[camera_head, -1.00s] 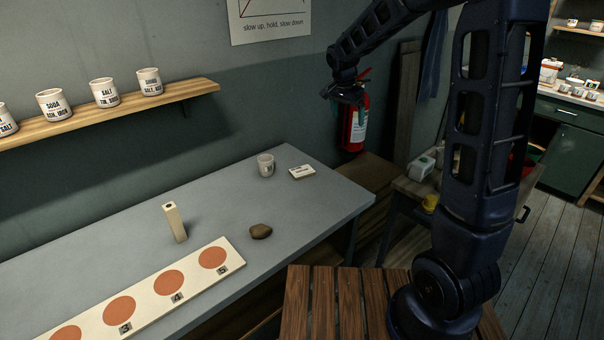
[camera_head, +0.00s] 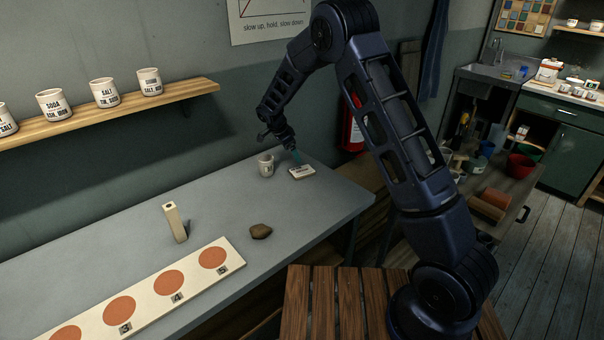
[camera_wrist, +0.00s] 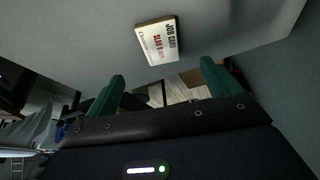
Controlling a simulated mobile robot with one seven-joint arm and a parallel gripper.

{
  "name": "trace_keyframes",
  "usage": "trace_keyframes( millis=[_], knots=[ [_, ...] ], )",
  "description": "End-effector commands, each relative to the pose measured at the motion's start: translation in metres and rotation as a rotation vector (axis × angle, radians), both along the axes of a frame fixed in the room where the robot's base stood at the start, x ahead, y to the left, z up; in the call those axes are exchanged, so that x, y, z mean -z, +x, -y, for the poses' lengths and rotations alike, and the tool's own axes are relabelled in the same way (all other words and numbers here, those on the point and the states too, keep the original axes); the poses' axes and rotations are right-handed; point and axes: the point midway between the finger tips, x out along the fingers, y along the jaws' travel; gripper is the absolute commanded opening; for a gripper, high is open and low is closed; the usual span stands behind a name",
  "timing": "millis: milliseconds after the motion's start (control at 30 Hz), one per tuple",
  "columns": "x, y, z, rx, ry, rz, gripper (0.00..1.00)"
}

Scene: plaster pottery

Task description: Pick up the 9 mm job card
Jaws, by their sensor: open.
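The job card (camera_head: 302,172) is a small white block with dark print, lying flat on the grey table near its far right corner. In the wrist view the job card (camera_wrist: 157,41) shows "JOB CARD" and a red line reading "SLAB" with a thickness too small to read surely. My gripper (camera_head: 296,156) is just above and behind the card in the head view. In the wrist view its two green fingers (camera_wrist: 162,82) are wide apart and empty, with the card beyond their tips. I see no contact with the card.
A white cup (camera_head: 265,166) stands close left of the card. A brown lump (camera_head: 260,232), an upright cream block (camera_head: 175,222) and a board with orange discs (camera_head: 168,284) are nearer. A shelf of cups (camera_head: 110,112) hangs on the wall. The table between is clear.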

Motion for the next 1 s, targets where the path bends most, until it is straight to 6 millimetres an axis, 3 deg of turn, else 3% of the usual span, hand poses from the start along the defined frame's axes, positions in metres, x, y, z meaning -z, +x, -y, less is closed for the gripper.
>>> trace_keyframes(
  millis=[1000],
  knots=[
    [0.097,0.021,0.035,0.002,-0.001,-0.001,0.89]
  ],
)
